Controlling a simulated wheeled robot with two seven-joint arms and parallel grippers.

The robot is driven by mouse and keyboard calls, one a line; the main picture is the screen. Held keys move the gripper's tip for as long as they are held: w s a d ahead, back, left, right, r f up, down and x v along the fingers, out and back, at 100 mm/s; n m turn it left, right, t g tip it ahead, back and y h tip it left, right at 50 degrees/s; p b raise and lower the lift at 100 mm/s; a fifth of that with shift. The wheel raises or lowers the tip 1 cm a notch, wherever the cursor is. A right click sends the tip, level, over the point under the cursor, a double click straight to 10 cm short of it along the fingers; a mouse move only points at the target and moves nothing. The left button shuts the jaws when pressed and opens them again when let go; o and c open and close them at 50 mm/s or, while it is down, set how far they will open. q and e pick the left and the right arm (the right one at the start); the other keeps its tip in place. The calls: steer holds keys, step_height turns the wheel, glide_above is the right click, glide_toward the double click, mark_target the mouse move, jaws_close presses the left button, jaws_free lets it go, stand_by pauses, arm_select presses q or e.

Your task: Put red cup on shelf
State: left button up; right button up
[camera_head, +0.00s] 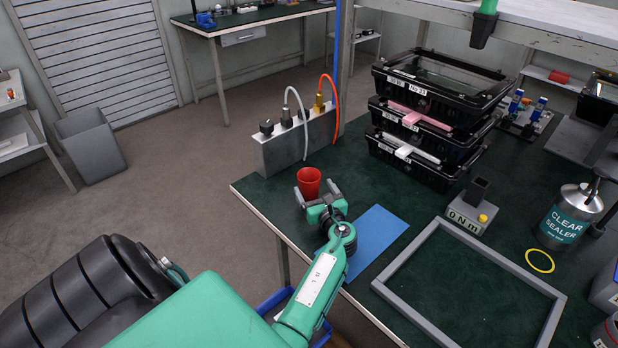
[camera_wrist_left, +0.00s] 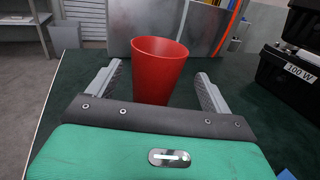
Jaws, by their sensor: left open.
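The red cup (camera_head: 309,181) stands upright on the dark green bench top (camera_head: 262,190), near its left corner. My left gripper (camera_head: 319,192) is open right at the cup. In the left wrist view the cup (camera_wrist_left: 158,68) stands between the two spread grey fingers of the gripper (camera_wrist_left: 158,88), with a gap on each side. The lower part of the cup is hidden behind the gripper body. My right gripper is not in view. A white shelf board (camera_head: 560,20) runs above the bench at the upper right.
A grey metal box with hoses (camera_head: 300,140) stands just behind the cup. Stacked black crates (camera_head: 420,175) are to the right. A blue mat (camera_head: 378,236), a grey frame (camera_head: 392,296), a grey 0 Nm block (camera_head: 472,214) and a sealer can (camera_head: 570,215) lie or stand nearer right.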

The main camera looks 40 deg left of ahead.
mark_target(313, 188)
arm_select(q)
steer(key=b+x, duration=0.1)
steer(key=x, duration=0.3)
steer(key=shift+s, duration=0.15)
steer(key=shift+a+r, duration=0.15)
steer(key=shift+a, duration=0.1)
steer(key=c, duration=1.1)
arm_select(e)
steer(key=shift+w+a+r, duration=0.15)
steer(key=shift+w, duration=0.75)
arm_select(q)
steer(key=shift+r, duration=0.1)
